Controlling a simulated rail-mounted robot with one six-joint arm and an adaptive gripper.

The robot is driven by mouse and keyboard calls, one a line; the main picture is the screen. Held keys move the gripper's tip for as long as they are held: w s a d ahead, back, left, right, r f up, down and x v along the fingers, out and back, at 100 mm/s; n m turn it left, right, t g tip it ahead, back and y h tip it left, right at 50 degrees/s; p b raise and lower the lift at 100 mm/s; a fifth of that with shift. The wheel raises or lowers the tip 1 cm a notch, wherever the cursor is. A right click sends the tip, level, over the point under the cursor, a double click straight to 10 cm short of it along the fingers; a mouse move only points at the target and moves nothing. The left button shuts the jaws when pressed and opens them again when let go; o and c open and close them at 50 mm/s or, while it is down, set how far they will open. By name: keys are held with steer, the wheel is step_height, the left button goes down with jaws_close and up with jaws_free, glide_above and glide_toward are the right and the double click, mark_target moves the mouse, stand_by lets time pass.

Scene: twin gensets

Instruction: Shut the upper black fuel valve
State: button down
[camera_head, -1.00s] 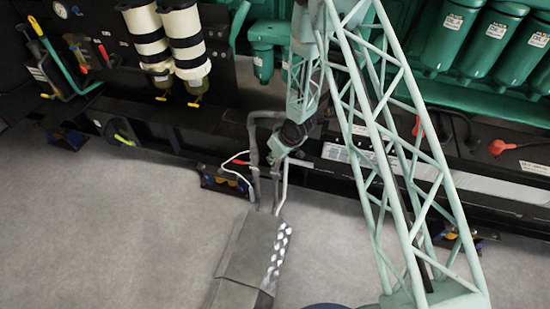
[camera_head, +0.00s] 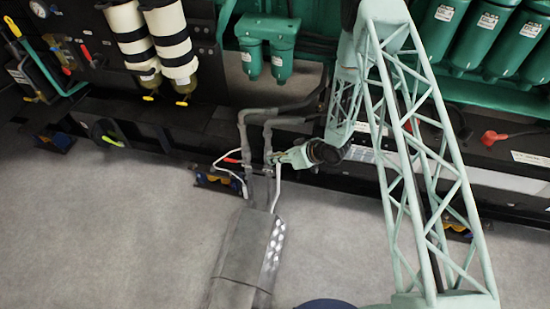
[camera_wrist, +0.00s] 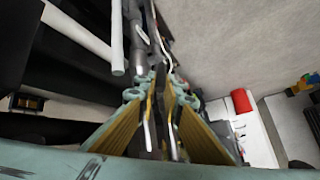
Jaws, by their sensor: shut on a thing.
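My gripper (camera_head: 272,158) is at the right-hand one of two upright grey pipes (camera_head: 246,150), with its fingertips against or very near it. In the wrist view my gripper (camera_wrist: 158,90) has its gold-padded fingers converging on a small part at the pipe, and they are shut on it. That part is mostly hidden by the fingertips. I cannot make out the upper black fuel valve's handle clearly; it seems to be between the fingers. A red lever (camera_head: 232,160) sits on the left pipe, apart from my gripper.
White bent tubes (camera_head: 277,190) run close below my gripper. A grey ribbed box (camera_head: 240,250) stands under the pipes. A black frame rail (camera_head: 180,140) runs behind. White-banded cylinders (camera_head: 170,40) and green filters (camera_head: 265,45) are above. Floor is open at left.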

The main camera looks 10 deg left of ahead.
steer(key=shift+s+d+f+t+y+b, duration=0.1)
steer(key=shift+d+f+t+y+b, duration=0.1)
steer(key=shift+d+f+y+b, duration=0.5)
steer(key=shift+s+d+f+t+y+b, duration=0.15)
steer(key=shift+d+y+b, duration=0.3)
steer(key=shift+y, duration=0.55)
steer(key=shift+w, duration=0.1)
steer(key=c, duration=3)
jaws_free()
steer(key=shift+d+r, duration=0.1)
steer(key=shift+d, duration=0.05)
steer(key=shift+v, duration=5.8)
